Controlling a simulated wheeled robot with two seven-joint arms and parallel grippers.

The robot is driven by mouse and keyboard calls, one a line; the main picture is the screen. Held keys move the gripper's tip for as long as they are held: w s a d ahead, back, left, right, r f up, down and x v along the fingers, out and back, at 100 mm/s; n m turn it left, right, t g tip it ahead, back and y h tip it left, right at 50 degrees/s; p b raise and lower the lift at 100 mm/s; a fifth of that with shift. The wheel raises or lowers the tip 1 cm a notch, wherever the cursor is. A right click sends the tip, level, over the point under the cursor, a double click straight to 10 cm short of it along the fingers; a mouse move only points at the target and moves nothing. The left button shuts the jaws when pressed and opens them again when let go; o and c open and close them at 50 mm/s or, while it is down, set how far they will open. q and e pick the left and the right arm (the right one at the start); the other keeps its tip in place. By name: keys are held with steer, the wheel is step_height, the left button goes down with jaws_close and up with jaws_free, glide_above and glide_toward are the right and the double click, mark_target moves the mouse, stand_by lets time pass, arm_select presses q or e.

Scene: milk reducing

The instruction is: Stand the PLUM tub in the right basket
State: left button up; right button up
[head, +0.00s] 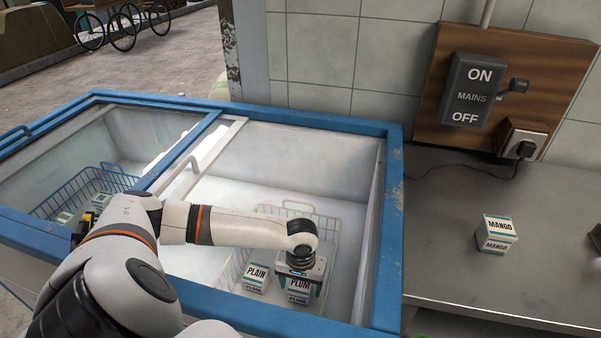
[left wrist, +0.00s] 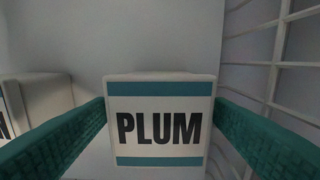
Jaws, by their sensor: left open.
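The PLUM tub (head: 299,286) is a small white box with teal bands and black lettering. It stands upright in the white wire basket (head: 325,236) on the right side of the chest freezer. In the left wrist view the PLUM tub (left wrist: 160,125) sits between the two teal fingers. My left gripper (head: 302,278) is open around the tub, reaching down from above; whether the fingers touch its sides I cannot tell. The PLAIN tub (head: 257,276) stands just left of it in the same basket. My right gripper is not in view.
The freezer's blue rim (head: 388,230) surrounds the opening. A left basket (head: 75,195) holds other tubs. A MANGO tub (head: 497,234) stands on the grey counter (head: 440,250) at the right. A mains switch (head: 473,90) is on the wall.

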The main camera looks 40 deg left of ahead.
mark_target(301, 284)
arm_select(q)
step_height(301, 284, up, 11)
steer(key=p, duration=0.1)
stand_by(0.7)
